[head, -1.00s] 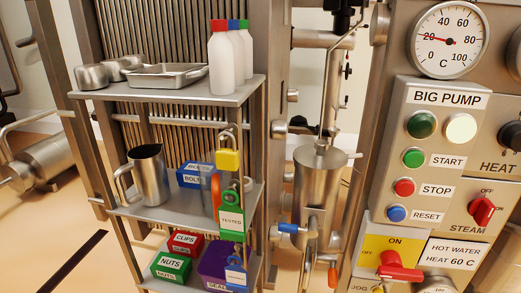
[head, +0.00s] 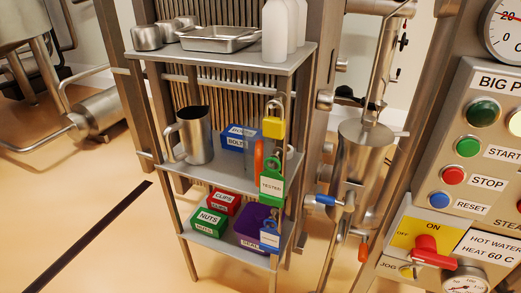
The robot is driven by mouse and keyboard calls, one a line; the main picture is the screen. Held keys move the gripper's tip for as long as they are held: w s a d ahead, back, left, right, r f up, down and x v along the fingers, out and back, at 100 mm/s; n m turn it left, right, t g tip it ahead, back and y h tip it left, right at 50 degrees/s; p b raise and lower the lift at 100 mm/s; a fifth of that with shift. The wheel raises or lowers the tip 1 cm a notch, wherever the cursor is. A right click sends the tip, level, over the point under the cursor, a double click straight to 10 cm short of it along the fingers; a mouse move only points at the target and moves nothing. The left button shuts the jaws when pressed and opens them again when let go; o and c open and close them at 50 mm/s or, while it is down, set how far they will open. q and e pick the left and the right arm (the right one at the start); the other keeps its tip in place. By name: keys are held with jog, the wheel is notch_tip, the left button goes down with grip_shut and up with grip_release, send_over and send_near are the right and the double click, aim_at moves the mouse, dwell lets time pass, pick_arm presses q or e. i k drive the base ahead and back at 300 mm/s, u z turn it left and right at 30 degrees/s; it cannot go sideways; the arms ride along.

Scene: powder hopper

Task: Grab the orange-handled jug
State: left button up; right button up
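On the right side of the middle shelf, an orange handle (head: 259,157) stands upright. The grey jug it seems to belong to is mostly hidden behind hanging padlocks and a green tag (head: 271,186). A plain steel jug (head: 195,136) stands upright on the left of the same shelf, its metal handle pointing left. Neither of my grippers is in the head view.
Blue bolts box (head: 240,137) sits between the jugs. A yellow padlock (head: 274,124) hangs at the shelf's right front. Steel pans and white bottles (head: 275,32) stand on the top shelf; coloured boxes (head: 208,222) sit below. Floor (head: 110,250) ahead is mostly clear.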

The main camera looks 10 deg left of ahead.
aim_at(260, 157)
jog(key=u, duration=2)
jog(key=i, duration=2.05)
jog(key=z, duration=2.6)
